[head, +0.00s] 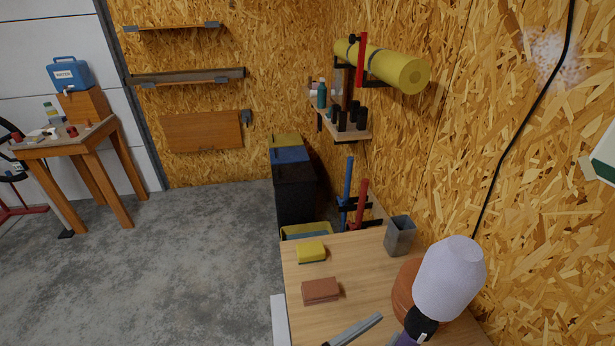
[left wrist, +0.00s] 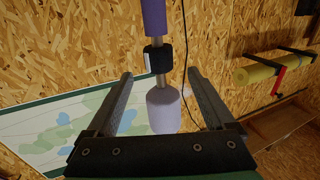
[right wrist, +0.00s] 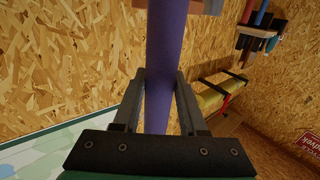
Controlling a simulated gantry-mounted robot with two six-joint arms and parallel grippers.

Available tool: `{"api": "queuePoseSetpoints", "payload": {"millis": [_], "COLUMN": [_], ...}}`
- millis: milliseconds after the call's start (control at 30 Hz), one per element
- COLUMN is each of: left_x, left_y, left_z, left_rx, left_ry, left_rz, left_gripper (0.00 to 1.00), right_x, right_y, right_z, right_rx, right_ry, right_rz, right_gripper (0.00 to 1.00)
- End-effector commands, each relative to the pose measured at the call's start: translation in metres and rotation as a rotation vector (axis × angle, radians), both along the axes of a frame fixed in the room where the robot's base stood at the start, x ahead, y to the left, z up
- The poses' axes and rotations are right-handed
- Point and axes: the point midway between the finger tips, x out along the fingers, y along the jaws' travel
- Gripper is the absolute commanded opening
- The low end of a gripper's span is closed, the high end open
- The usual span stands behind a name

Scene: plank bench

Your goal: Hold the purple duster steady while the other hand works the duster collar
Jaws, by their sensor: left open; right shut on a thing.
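The duster has a lavender head (head: 450,278), a black collar (head: 421,322) and a purple handle (head: 405,340). It is tilted in the head view, its head in front of a brown round object. In the left wrist view the black collar (left wrist: 158,60) and lavender head (left wrist: 164,110) line up with the gap between my open left gripper's fingers (left wrist: 161,74); I see no finger touching them. My right gripper (right wrist: 160,76) is shut on the purple handle (right wrist: 166,40). A grey bar (head: 353,330) at the head view's bottom edge may be a left finger.
On the bench (head: 350,265) are a yellow sponge (head: 311,252), a reddish block (head: 320,290), a grey cup (head: 400,236) and the brown round object (head: 402,288). The chipboard wall (head: 520,190) with a hanging black cable (head: 510,145) is close on the right.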

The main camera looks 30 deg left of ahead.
Motion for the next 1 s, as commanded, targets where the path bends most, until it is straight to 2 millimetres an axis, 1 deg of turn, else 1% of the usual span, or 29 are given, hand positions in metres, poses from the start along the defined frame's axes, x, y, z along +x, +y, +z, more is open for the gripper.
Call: {"api": "queuePoseSetpoints", "payload": {"millis": [33, 167, 200, 300, 500, 800, 1000], "left_x": [-0.011, -0.038, -0.035, -0.025, -0.012, -0.002, -0.001], "left_y": [0.005, 0.019, 0.023, 0.028, 0.039, 0.058, 0.073], "left_z": [-0.002, -0.002, 0.006, 0.029, 0.073, 0.139, 0.184], "left_rx": [0.000, 0.002, -0.003, -0.014, -0.029, -0.046, -0.058], "left_ry": [0.001, 0.001, -0.015, -0.066, -0.163, -0.308, -0.404], "left_rz": [0.001, 0.001, 0.013, 0.028, 0.061, 0.117, 0.159], "left_gripper": [0.88, 0.88, 0.88, 0.88, 0.88, 0.88, 0.88], "right_x": [-0.002, -0.002, -0.002, -0.002, -0.002, -0.002, -0.002], "right_y": [-0.002, -0.002, -0.002, -0.001, -0.001, -0.001, -0.001], "right_z": [-0.010, -0.010, -0.010, -0.010, -0.010, -0.010, -0.010], "right_rx": [-0.002, -0.002, -0.002, -0.002, -0.002, -0.003, -0.003], "right_ry": [0.019, 0.019, 0.019, 0.019, 0.019, 0.020, 0.020], "right_rz": [-0.001, -0.001, -0.001, -0.001, -0.001, -0.001, -0.001], "right_gripper": [0.00, 0.00, 0.00, 0.00, 0.00, 0.00, 0.00]}}
